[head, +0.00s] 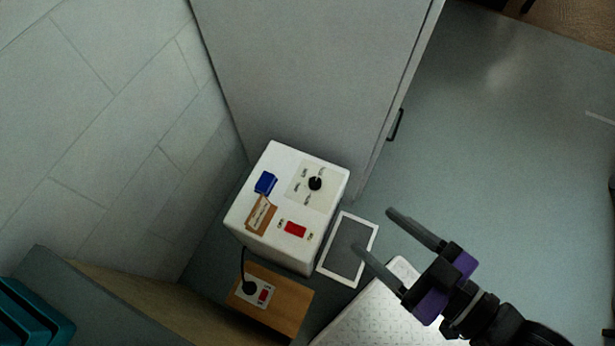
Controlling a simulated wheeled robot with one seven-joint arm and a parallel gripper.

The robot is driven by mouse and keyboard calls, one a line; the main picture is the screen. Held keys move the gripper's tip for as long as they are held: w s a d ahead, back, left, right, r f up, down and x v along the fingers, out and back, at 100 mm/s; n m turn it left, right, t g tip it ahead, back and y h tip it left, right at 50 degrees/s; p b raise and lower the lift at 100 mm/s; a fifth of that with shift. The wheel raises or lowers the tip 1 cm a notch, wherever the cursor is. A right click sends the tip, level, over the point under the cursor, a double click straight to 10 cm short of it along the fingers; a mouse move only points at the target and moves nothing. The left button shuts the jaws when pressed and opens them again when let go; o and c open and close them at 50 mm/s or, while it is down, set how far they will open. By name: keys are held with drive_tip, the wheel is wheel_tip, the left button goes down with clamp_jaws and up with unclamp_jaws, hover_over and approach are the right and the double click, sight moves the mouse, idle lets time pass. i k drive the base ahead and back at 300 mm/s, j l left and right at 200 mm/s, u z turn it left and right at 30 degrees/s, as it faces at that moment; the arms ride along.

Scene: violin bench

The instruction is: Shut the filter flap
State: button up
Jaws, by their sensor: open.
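The filter flap (348,248) is a white-framed dark panel. It stands out from the right side of a white box-shaped unit (278,247), swung open. My gripper (376,230) is open and empty, with two grey fingers pointing left toward the flap. The lower finger's tip is close to the flap's right edge in the picture; I cannot tell whether they touch. The unit's top carries a black knob (315,184), a red switch (295,229), a blue item (265,183) and a brown label (261,215).
A tall grey cabinet (310,70) with a dark handle (395,124) stands behind the unit. A wooden block with a socket (285,305) is in front, joined by a black cable. A white perforated surface (375,318) lies below my gripper. Floor to the right is clear.

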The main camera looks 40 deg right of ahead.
sight(337, 261)
drive_tip(key=k+j+z, duration=0.1)
drive_tip(key=k, duration=0.3)
drive_tip(key=k+j+z, duration=0.1)
drive_tip(key=k+j, duration=0.2)
drive_tip(key=k, duration=0.15)
